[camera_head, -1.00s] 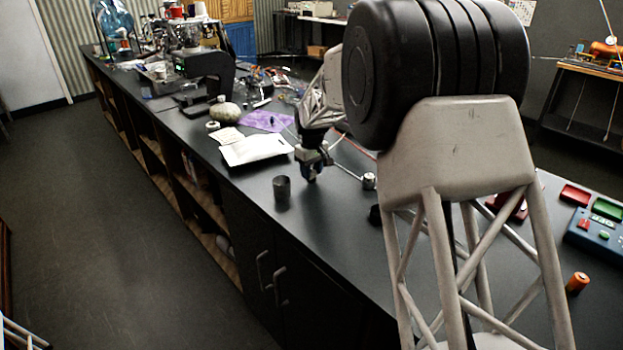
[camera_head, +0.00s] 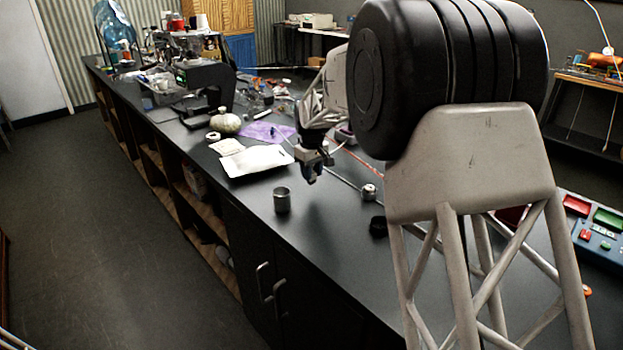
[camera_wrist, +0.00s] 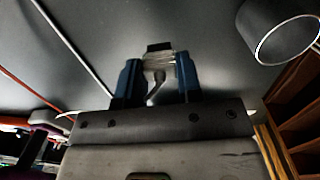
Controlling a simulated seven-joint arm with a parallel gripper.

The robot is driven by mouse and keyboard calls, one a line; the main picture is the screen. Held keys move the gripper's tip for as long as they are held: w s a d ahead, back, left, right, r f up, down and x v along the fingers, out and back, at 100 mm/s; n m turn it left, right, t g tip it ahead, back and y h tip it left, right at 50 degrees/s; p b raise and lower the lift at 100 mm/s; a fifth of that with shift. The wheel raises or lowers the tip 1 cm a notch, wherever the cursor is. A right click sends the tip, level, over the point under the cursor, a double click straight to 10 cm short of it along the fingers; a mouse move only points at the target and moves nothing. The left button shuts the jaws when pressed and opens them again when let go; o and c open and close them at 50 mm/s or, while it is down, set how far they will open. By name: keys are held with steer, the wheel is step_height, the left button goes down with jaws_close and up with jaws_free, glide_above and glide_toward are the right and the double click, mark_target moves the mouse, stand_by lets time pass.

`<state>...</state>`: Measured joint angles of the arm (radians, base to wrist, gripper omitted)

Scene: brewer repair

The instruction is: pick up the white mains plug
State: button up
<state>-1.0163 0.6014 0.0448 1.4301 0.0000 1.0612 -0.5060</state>
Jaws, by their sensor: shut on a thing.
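The white mains plug (camera_wrist: 158,62) shows in the wrist view between the two blue fingers of my gripper (camera_wrist: 157,80). The fingers are shut on its sides. A dark part sits at the plug's far end, and a short grey cord bends back from it toward my wrist. In the head view my gripper (camera_head: 311,172) hangs over the black bench, right of the white tray and behind the metal cup. The plug is too small and hidden to make out in the head view.
A metal cup (camera_head: 282,201) stands near the bench's front edge; it also shows in the wrist view (camera_wrist: 283,31). A white tray (camera_head: 258,160) lies to the left. A small metal cylinder (camera_head: 369,192) and a dark round piece (camera_head: 378,227) stand to the right. Cables run across the bench.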

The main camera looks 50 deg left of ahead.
steer(key=s+d, duration=0.3)
steer(key=d, duration=0.1)
steer(key=s+d, duration=0.2)
steer(key=d, duration=0.3)
steer(key=s+d+r, duration=0.1)
steer(key=s+d, duration=0.2)
steer(key=d, duration=0.1)
steer(key=shift+s+d, duration=0.15)
steer(key=shift+s, duration=0.15)
steer(key=shift+w+r, duration=0.1)
stand_by(0.5)
